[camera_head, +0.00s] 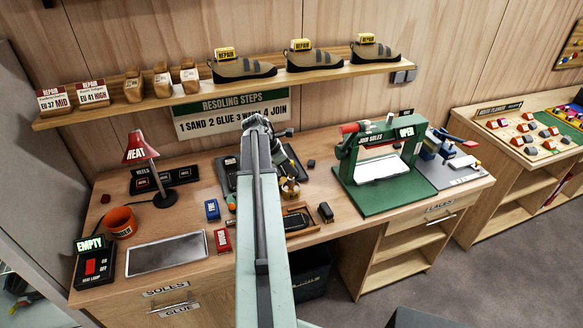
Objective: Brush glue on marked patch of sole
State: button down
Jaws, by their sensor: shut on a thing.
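My arm reaches up the middle of the view, over the workbench. My gripper (258,124) is at its far end, above the back of the bench, seen from behind and small. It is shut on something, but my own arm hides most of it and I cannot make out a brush. A small round pot (290,189) with a tan rim stands just right of my arm. A dark sole-shaped piece (295,220) lies in a shallow wooden tray (315,233) in front of the pot. No marked patch can be made out on it.
A green press (378,160) reading OPEN stands right of the tray. A red heat lamp (140,150), an orange pot (119,222) and a grey plate (166,254) are at left. A shelf (200,91) with shoes hangs above. Small blue (212,210) and red (222,240) blocks sit left of my arm.

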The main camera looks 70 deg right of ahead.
aim_at(292, 162)
jog(key=shift+r+p, duration=2.75)
jog(key=shift+r, duration=0.35)
jog(key=shift+f, duration=0.1)
notch_tip(292, 162, down, 2)
jog(key=shift+f+b, duration=0.1)
jog(key=shift+b, duration=1.1)
jog(key=shift+a+r, duration=0.15)
jog(key=shift+r, duration=0.1)
jog(key=w+a+r+n+p, duration=0.1)
jog(key=w+a+r+p, duration=0.1)
jog(key=a, duration=1)
jog(key=shift+a+t+h, duration=0.15)
jog(key=shift+t+h, duration=0.15)
